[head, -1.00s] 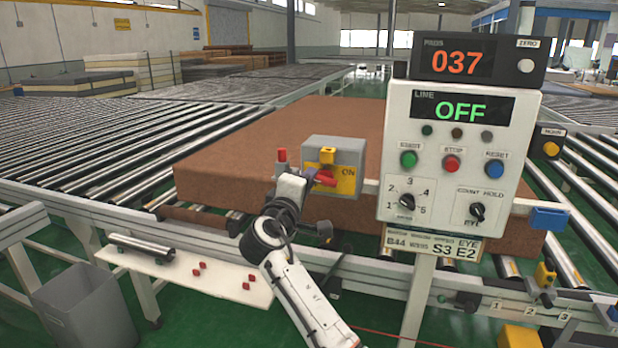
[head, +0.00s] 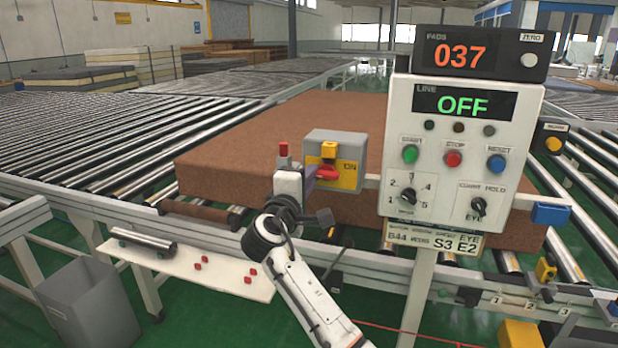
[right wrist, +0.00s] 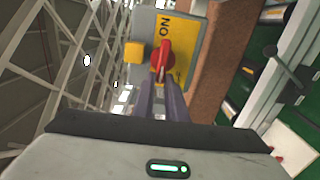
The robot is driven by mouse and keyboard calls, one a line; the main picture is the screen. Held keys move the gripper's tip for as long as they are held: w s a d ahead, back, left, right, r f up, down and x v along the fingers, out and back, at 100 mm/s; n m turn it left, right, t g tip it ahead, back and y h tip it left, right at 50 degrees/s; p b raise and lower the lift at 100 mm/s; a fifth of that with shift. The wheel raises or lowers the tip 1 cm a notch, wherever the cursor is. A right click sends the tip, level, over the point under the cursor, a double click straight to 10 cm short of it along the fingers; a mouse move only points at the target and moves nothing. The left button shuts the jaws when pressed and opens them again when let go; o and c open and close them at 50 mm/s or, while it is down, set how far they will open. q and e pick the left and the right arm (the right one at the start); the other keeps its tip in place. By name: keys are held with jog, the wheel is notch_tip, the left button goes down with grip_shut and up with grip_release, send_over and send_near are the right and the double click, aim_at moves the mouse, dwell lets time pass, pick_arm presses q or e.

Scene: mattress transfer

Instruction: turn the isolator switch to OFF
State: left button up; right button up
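The isolator switch is a grey box (head: 350,150) with a yellow plate marked ON and a red handle (head: 326,173). It sits left of the control panel, in front of the brown mattress. In the right wrist view the red handle (right wrist: 164,58) is straight ahead, beside the word ON. My right gripper (head: 312,177) is at the handle. Its two fingers (right wrist: 160,85) lie close on either side of the handle's near end, with a narrow gap between them, and appear shut on it. The exact contact is partly hidden. My left gripper is out of view.
The control panel (head: 452,195) stands right of the switch, its line display reading OFF. The brown mattress (head: 240,150) lies on rollers behind. A white shelf (head: 225,279) with red cubes and a grey bin (head: 90,305) are at lower left.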

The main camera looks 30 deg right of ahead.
jog(key=o, duration=0.3)
jog(key=shift+s+d+f, duration=0.1)
jog(key=shift+d+f, duration=0.05)
jog(key=shift+f, duration=0.05)
jog(key=shift+o, duration=0.3)
jog(key=shift+r, duration=0.1)
jog(key=b+v, duration=0.2)
jog(key=v, duration=0.8)
